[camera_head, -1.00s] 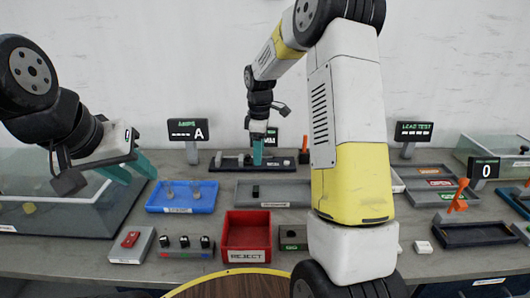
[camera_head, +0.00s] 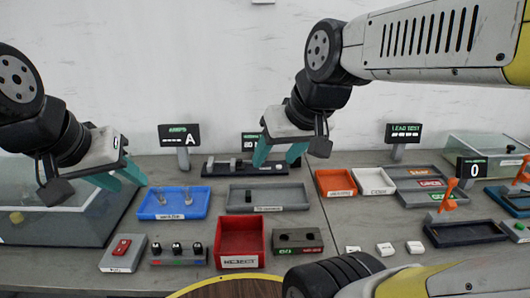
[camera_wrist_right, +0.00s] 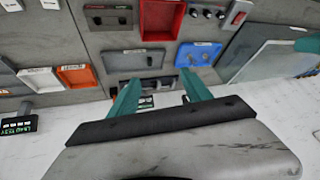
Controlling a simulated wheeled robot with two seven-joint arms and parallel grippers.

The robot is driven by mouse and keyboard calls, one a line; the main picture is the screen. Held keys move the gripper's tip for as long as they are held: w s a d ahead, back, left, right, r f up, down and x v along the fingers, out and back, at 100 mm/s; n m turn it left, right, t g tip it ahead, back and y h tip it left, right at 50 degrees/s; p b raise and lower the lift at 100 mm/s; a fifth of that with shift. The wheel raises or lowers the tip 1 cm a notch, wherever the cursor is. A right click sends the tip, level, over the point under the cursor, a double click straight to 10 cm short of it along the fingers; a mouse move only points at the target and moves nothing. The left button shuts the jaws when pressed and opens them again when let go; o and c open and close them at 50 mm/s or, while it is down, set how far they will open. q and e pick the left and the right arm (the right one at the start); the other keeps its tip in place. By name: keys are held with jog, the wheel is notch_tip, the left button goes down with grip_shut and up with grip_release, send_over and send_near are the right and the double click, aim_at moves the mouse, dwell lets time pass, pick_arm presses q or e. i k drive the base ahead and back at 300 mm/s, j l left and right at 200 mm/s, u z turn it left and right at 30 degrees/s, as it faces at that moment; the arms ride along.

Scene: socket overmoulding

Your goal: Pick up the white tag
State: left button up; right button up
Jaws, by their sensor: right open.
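Small white pieces that look like tags lie on the grey table right of centre: a left one (camera_head: 352,249), a middle one (camera_head: 384,249) and a right one (camera_head: 415,247). I cannot tell which the task means. Two white pieces also show at the top left of the right wrist view, one of them (camera_wrist_right: 50,4) cut by the edge. My right gripper (camera_head: 280,160) is open and empty, its teal fingers apart, above the back of the table, well away from the white pieces. My left gripper (camera_head: 122,182) is open and empty over the glass-walled box at the left.
A red reject bin (camera_head: 241,262), a blue tray (camera_head: 174,213) and a grey tray (camera_head: 307,198) stand in the middle. An orange tray (camera_head: 335,193) and white tray (camera_head: 373,191) are behind the white pieces. A dark tray (camera_head: 466,242) stands to their right. My right arm crosses the upper right.

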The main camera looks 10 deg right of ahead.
aim_at(416, 247)
jog(key=z, duration=1.95)
